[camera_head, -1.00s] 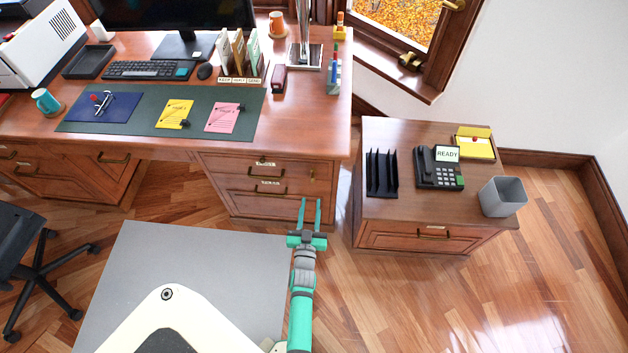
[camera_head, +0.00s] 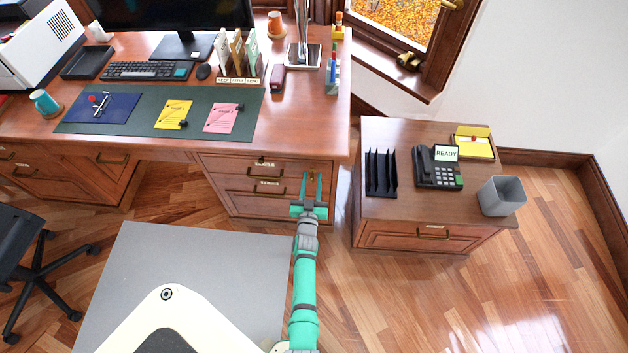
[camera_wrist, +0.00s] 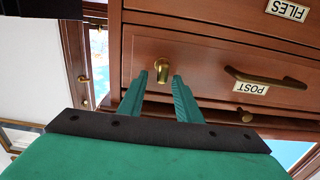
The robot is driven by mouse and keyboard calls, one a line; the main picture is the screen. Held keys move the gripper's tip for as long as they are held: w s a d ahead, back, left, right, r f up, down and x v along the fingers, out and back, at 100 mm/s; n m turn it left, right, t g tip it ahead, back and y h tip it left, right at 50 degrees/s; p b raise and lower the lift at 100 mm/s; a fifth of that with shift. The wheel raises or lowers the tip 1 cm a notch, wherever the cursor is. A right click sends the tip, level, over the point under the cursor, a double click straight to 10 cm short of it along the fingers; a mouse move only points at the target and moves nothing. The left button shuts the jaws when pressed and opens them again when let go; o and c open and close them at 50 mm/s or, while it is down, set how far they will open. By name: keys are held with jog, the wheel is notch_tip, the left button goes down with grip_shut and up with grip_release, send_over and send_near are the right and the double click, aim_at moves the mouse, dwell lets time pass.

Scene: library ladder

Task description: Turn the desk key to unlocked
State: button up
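In the head view the key (camera_head: 312,174) shows small between my fingertips. My gripper (camera_head: 312,180) is open, with teal fingers pointing at the drawer front. In the wrist view, which looks upside down, my gripper (camera_wrist: 160,79) has one finger on each side of the key. I cannot tell whether the fingers touch it. The key's turn position is too small to read.
The POST drawer handle (camera_wrist: 265,78) and a brass knob (camera_wrist: 245,115) are near the fingers. The desk edge (camera_head: 290,157) overhangs above. A side cabinet (camera_head: 430,220) with a phone (camera_head: 438,170) stands to the right. An office chair (camera_head: 30,255) is at far left.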

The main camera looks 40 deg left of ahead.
jog(key=shift+s+a, duration=0.1)
jog(key=shift+c, duration=0.7)
grip_shut()
